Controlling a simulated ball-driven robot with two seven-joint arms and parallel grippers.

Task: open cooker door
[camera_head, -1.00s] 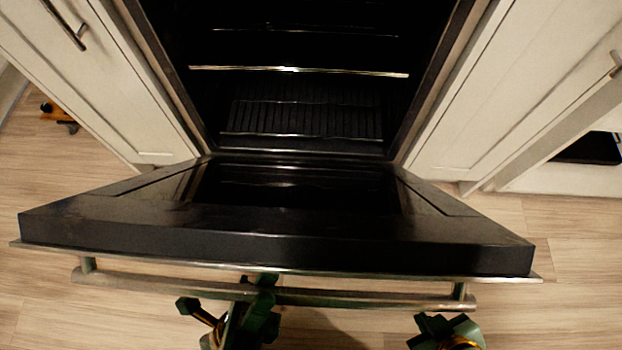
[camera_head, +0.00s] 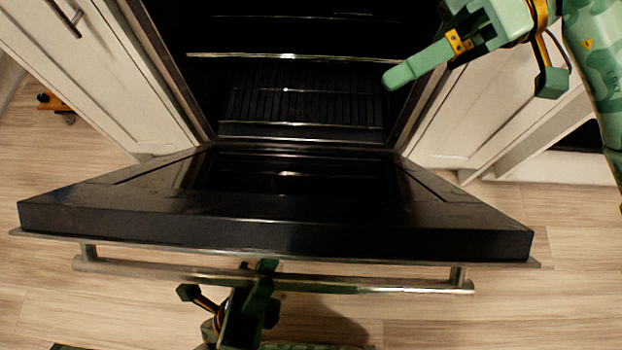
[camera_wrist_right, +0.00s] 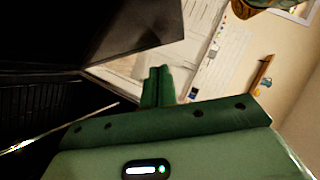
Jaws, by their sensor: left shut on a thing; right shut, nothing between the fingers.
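The black cooker door (camera_head: 270,228) is hinged down and stands wide open, close to level, in the head view. Its metal bar handle (camera_head: 370,285) runs along the near edge. My left gripper (camera_head: 262,280) is shut on the handle, left of the handle's middle. My right gripper (camera_head: 392,79) is shut and empty, at the upper right in front of the cooker's opening (camera_head: 290,90), above the door. Its closed fingers also show in the right wrist view (camera_wrist_right: 158,82). Dark racks (camera_head: 300,105) show inside the cooker.
White cabinets stand close on the left (camera_head: 110,90) and right (camera_head: 455,130) of the cooker. The wooden floor (camera_head: 60,290) is clear around the door. A small orange object (camera_head: 50,102) lies on the floor at the far left.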

